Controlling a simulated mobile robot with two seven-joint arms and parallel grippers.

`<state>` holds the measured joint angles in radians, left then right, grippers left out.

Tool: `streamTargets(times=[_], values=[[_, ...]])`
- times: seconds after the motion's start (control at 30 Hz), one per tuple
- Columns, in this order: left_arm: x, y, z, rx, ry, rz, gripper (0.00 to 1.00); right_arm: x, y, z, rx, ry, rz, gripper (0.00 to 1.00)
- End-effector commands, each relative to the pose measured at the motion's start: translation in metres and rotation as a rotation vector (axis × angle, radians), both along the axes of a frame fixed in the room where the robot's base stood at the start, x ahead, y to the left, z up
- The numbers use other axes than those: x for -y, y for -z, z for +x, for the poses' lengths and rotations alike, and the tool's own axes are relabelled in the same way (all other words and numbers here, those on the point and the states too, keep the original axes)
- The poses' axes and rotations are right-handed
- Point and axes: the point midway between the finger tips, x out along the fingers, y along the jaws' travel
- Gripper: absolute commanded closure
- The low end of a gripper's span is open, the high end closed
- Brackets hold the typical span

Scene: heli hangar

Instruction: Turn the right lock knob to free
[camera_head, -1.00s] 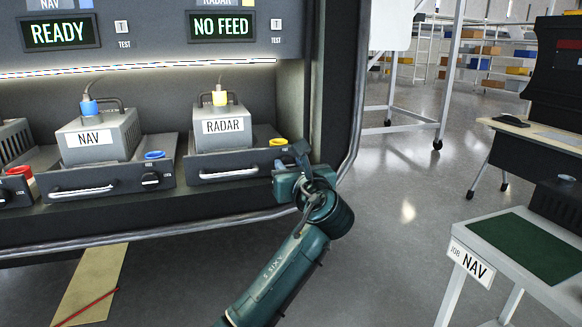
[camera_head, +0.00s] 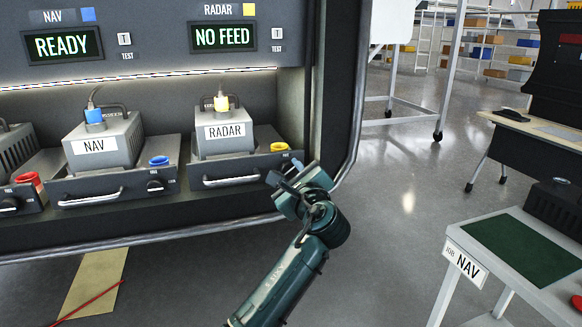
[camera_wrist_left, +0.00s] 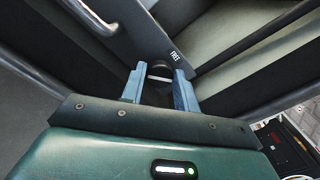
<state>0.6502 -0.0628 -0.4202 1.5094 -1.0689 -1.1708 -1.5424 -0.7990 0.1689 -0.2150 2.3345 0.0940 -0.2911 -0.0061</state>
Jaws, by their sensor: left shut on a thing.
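The right lock knob (camera_wrist_left: 159,69) is a dark round knob on the RADAR tray's front, with a FREE mark beside it in the left wrist view. My left gripper (camera_wrist_left: 159,86) has its two fingers on either side of the knob and is shut on it. In the head view my left gripper (camera_head: 285,172) is at the right end of the RADAR tray (camera_head: 215,170) and hides the knob. The RADAR unit (camera_head: 224,135) sits on this tray, under a NO FEED display (camera_head: 222,37). My right gripper is not in view.
The NAV tray (camera_head: 130,180), with its own dark knob (camera_head: 154,186), is to the left. A bent metal rail (camera_head: 200,235) edges the rack below. A table (camera_head: 450,235) labelled NAV stands at the right. The floor between is clear.

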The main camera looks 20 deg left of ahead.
Motion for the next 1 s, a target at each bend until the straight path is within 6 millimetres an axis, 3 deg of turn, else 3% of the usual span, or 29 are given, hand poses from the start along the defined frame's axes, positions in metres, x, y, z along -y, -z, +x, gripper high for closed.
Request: streamTargets(times=[0.6,1.0], values=[[-0.0014,0.0037,-0.0007,0.326,-0.002,-0.483,0.92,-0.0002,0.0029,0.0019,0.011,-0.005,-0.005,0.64],[-0.0011,0.0039,-0.0006,0.480,0.000,-0.712,0.92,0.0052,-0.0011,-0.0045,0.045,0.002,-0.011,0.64]])
